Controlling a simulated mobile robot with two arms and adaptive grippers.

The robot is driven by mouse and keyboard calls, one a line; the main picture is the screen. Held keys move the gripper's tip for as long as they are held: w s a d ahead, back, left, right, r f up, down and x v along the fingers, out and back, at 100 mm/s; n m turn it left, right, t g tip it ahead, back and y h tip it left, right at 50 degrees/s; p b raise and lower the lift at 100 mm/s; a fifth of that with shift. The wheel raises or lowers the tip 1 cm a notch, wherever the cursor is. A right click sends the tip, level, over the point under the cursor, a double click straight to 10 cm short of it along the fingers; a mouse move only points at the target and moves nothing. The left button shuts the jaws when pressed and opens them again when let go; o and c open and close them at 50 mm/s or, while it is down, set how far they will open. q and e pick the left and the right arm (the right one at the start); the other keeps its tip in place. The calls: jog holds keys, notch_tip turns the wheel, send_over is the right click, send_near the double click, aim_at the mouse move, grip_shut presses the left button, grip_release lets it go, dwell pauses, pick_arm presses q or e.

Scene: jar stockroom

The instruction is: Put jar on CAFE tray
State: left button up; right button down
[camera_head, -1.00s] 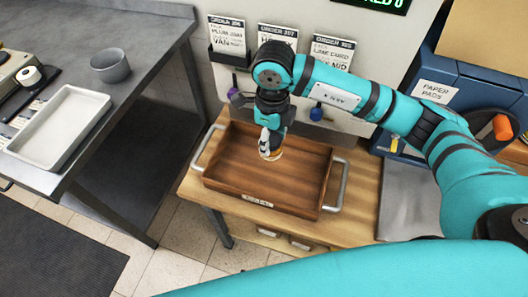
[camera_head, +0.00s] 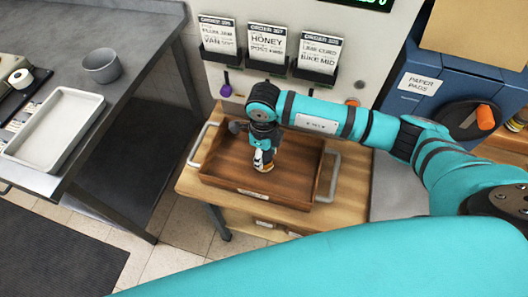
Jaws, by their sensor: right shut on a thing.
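My right gripper (camera_head: 263,158) is over the middle of a brown wooden tray (camera_head: 296,171) with metal handles. It points down and is shut on a small jar (camera_head: 264,167). Only the jar's lower part shows, with an orange-brown tint; the fingers cover the rest. The jar is inside the tray's outline, at or just above its floor; I cannot tell whether it touches. The label on the tray's front wall (camera_head: 252,192) is too small to read. My left gripper is out of view.
The tray lies on a wooden table, with bare floor around the jar. Order cards (camera_head: 267,44) hang on the wall behind. A grey counter at left holds a pale tray (camera_head: 54,128) and a grey bowl (camera_head: 102,66). A blue cabinet (camera_head: 428,70) stands at right.

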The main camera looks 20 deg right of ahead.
aim_at(264, 154)
jog(key=shift+f, duration=0.15)
jog(key=c, duration=1)
grip_release()
jog(key=shift+c, duration=0.2)
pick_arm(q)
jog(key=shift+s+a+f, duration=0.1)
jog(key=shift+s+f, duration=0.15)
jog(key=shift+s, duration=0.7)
pick_arm(e)
jog(key=o, duration=0.4)
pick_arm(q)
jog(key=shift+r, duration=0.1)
pick_arm(e)
jog(key=shift+r, duration=0.3)
pick_arm(q)
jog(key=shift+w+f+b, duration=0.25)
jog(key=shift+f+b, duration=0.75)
jog(key=shift+b, duration=0.05)
pick_arm(e)
notch_tip(264, 154, up, 12)
jog(key=shift+f, duration=0.1)
